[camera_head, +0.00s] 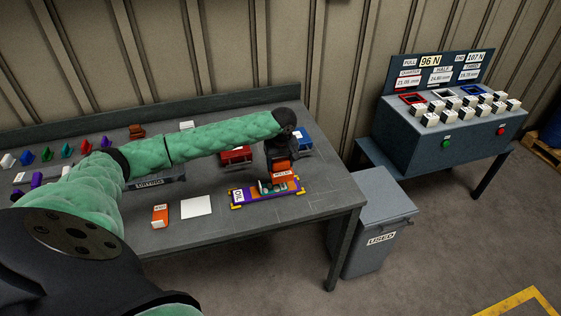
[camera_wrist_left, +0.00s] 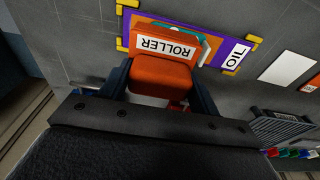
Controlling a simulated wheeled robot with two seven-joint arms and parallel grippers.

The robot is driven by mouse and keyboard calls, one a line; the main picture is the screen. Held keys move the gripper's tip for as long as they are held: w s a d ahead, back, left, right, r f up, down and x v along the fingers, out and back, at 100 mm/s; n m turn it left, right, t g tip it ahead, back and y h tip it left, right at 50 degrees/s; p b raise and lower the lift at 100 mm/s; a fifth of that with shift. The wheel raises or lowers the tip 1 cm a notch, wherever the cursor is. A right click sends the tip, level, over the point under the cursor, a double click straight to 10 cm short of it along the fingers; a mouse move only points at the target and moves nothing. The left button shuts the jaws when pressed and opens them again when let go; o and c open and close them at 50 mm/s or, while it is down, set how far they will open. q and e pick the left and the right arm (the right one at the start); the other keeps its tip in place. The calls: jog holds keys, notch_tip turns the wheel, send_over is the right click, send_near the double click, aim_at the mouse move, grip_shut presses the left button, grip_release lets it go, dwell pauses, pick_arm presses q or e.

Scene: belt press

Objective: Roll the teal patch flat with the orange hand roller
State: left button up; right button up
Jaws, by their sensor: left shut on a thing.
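The orange hand roller, labelled ROLLER (camera_head: 281,174), is between the fingers of my left gripper (camera_head: 281,160), which is shut on it. In the left wrist view the roller (camera_wrist_left: 160,75) fills the space between the two dark fingers. It is over the purple and orange mat (camera_head: 240,204), which has yellow corners and an OIL label. Part of the teal patch (camera_head: 265,187) shows on the mat beside the roller; a teal edge also shows in the wrist view (camera_wrist_left: 207,45). The roller hides the rest, and I cannot tell whether it touches the patch. My right gripper is not in view.
A red item (camera_head: 236,156) and a blue one (camera_head: 304,138) stand behind. Several coloured pieces line the table's left. A grey USED bin (camera_head: 376,240) stands right of the table.

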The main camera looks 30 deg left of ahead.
aim_at(274, 173)
pick_arm(q)
jog(key=shift+f, duration=2.5)
dwell(0.5)
jog(key=shift+s, duration=0.1)
jog(key=shift+s+a+p, duration=0.4)
jog(key=shift+p, duration=0.35)
jog(key=shift+s+a, duration=0.1)
jog(key=shift+s, duration=0.05)
jog(key=shift+s+a+p, duration=0.3)
jog(key=shift+s+p, duration=0.05)
jog(key=shift+p, duration=0.35)
